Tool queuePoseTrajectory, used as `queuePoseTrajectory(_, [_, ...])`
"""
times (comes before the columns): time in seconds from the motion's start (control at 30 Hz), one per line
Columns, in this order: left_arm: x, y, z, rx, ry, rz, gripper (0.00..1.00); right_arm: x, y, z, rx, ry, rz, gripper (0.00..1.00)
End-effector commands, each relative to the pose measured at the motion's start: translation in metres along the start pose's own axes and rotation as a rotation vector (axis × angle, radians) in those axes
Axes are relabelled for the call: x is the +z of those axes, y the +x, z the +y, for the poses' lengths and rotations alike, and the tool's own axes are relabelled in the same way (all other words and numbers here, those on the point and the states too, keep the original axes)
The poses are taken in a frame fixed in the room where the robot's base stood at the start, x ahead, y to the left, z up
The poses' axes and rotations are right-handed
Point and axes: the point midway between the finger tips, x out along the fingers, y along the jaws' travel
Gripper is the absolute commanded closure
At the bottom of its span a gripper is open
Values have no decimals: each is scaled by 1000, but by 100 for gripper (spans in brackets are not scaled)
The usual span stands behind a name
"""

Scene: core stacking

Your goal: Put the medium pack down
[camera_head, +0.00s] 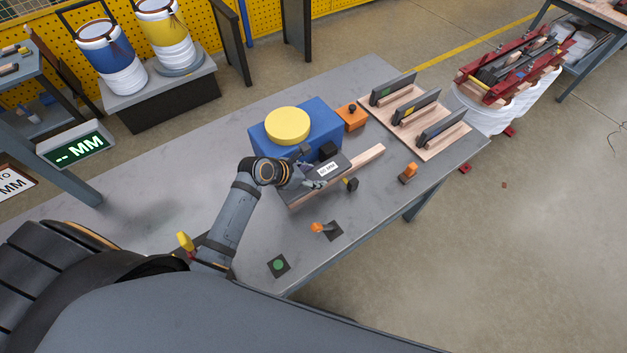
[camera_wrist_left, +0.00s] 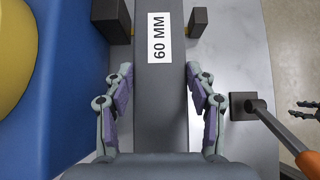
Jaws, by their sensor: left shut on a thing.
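The medium pack (camera_head: 338,161) is a long dark grey block with a white 60 MM label. It also fills the middle of the left wrist view (camera_wrist_left: 160,110). My left gripper (camera_head: 306,176) is shut on it, one finger at each long side. The pack is at the wooden strip (camera_head: 368,157) on the table, beside the blue block. I cannot tell whether it rests there or hangs just above. Grey finger-like tips (camera_wrist_left: 303,108) at the right edge of the left wrist view seem to belong to my right gripper; whether it is open is unclear.
The blue block (camera_head: 262,143) with a yellow disc (camera_head: 287,125) stands behind the pack. Dark posts (camera_wrist_left: 200,20) flank it. Orange-handled clamps (camera_head: 320,228) (camera_head: 408,172) stand near the table's front edge. A wooden rack (camera_head: 438,146) holds several dark plates. The table's left part is clear.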

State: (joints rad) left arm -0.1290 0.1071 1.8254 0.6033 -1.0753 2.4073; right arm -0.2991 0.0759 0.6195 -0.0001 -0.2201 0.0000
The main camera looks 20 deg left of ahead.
Motion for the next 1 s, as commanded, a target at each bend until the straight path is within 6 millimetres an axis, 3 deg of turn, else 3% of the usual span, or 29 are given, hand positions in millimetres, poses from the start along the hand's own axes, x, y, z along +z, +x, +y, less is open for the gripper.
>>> queuePoseTrajectory(0.13, [2, 8, 2, 1, -1, -5, 100, 0, 0, 2, 2, -1, 1, 60])
queuePoseTrajectory(0.33, [-18, 27, 2, 2, -2, -4, 100, 0, -5, 4, 5, -2, 0, 60])
queuePoseTrajectory(0.7, [-22, 30, 2, 2, 0, -4, 100, 0, -5, 6, 6, -3, 0, 60])
queuePoseTrajectory(0.73, [-24, 31, 2, 1, -1, -1, 40, 0, -4, 6, 6, -3, 0, 60])
queuePoseTrajectory(0.87, [-24, 31, 1, 1, -1, -1, 22, 0, -4, 6, 6, -3, 0, 60])
queuePoseTrajectory(1.0, [-24, 30, 2, 1, -1, -1, 21, 0, -4, 5, 6, -3, 0, 60])
